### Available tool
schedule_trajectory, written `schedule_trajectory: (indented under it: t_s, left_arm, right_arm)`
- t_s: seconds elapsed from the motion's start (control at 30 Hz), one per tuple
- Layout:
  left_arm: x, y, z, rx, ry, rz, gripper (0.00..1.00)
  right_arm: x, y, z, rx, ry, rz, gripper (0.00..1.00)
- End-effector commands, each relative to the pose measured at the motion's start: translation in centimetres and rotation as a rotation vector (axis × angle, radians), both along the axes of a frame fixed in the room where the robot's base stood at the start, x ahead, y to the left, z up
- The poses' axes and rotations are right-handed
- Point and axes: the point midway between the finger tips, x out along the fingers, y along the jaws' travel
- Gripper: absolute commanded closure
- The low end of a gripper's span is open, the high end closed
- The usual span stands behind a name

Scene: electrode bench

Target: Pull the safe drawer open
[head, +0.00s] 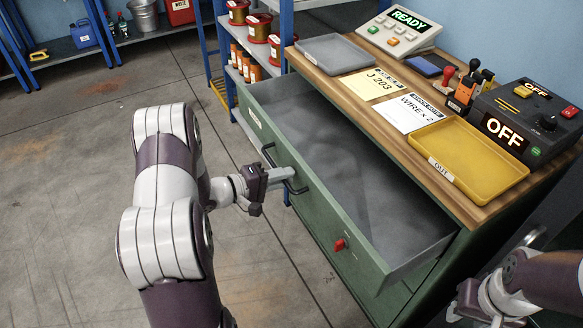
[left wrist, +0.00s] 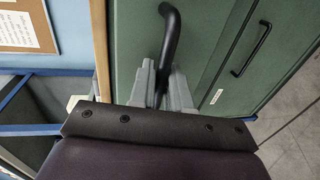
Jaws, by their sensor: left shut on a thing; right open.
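The green drawer (head: 318,200) under the wooden bench top stands well out, and its grey inside shows empty in the head view. A red knob or key (head: 340,245) sits on its front. My left gripper (head: 284,174) is shut on the drawer's dark bar handle (head: 299,189). In the left wrist view the fingers (left wrist: 162,84) close around the curved handle (left wrist: 172,30). My right gripper (head: 468,303) is at the lower right, beside the cabinet and away from the drawer; its fingers show only partly.
On the bench top (head: 397,152) are a grey tray (head: 333,53), a yellow tray (head: 469,158), paper cards, stamps and a black box (head: 530,120) reading OFF. A shelf with spools (head: 258,28) stands behind. The floor (head: 60,190) at left is clear.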

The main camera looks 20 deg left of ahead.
Motion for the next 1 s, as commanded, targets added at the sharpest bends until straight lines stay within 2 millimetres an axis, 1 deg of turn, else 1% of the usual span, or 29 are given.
schedule_trajectory:
  t_s: [0.3, 0.33, 0.37, 0.63, 0.73, 0.87, 1.0]
  left_arm:
    - [-0.1, -0.1, -0.2, -0.001, 0.005, -0.002, 1.00]
    - [-0.1, -0.1, -0.2, -0.001, 0.004, -0.001, 0.73]
    - [-0.1, -0.1, -0.2, -0.001, 0.004, -0.001, 0.69]
    - [-0.1, 0.0, -0.1, 0.000, 0.002, -0.001, 0.69]
    - [-0.5, 0.4, 0.1, 0.000, 0.001, 0.001, 0.69]
    - [-2.1, 1.7, 0.7, 0.000, 0.002, 0.004, 0.69]
    - [-4.9, 3.9, 1.4, -0.001, 0.002, 0.005, 0.69]
  right_arm:
    - [0.0, 0.0, 0.0, 0.000, 0.000, 0.000, 0.57]
    - [0.0, 0.0, 0.0, 0.000, 0.000, 0.000, 0.57]
    - [0.0, 0.0, 0.0, 0.000, 0.000, 0.000, 0.57]
    - [0.0, 0.0, 0.0, 0.000, 0.000, 0.000, 0.57]
    - [0.0, 0.0, 0.2, 0.000, 0.000, 0.000, 0.57]
    - [0.0, 0.0, 0.6, 0.000, 0.000, 0.000, 0.57]
    - [0.0, 0.0, 1.2, 0.000, 0.000, 0.000, 0.57]
